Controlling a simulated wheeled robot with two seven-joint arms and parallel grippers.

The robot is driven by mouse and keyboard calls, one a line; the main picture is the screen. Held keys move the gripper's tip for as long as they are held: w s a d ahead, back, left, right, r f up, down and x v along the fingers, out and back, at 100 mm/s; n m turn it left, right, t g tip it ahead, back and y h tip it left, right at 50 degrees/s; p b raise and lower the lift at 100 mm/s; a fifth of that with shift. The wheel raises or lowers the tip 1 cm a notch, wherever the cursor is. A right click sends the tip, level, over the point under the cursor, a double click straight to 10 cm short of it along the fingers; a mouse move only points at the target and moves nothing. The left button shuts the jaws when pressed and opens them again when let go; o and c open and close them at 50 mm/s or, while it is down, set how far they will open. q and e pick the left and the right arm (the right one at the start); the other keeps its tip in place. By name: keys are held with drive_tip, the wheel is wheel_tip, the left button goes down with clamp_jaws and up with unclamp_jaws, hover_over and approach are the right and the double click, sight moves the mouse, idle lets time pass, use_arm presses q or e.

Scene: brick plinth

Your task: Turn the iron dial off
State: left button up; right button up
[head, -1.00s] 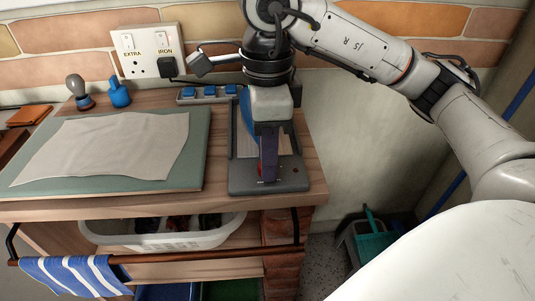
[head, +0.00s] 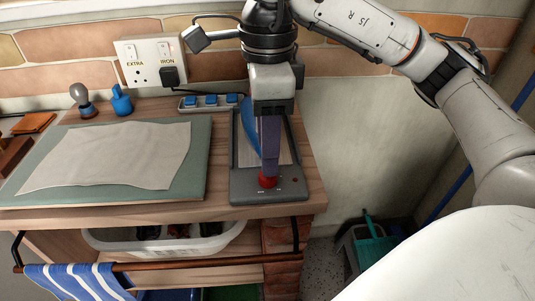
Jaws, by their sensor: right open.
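A red dial (head: 267,181) sits on the front panel of the grey iron stand (head: 240,186), at the right of the worktop. A blue iron (head: 249,135) stands on the stand, partly hidden behind my right gripper. My right gripper (head: 269,168) points down over the dial, its fingers open. The fingertips are at or just above the dial's top; I cannot tell whether they touch it. The marks by the dial are too small to read. My left gripper is out of view.
A green ironing mat (head: 195,185) with a pale cloth (head: 110,157) covers the left of the worktop. Behind are a blue bottle (head: 122,101), a power strip (head: 205,102) and a wall socket (head: 146,62). A white basket (head: 165,241) stands below.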

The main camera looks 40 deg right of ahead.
wheel_tip(320, 180, up, 5)
drive_tip(key=shift+r+p, duration=0.2)
drive_tip(key=shift+p, duration=0.45)
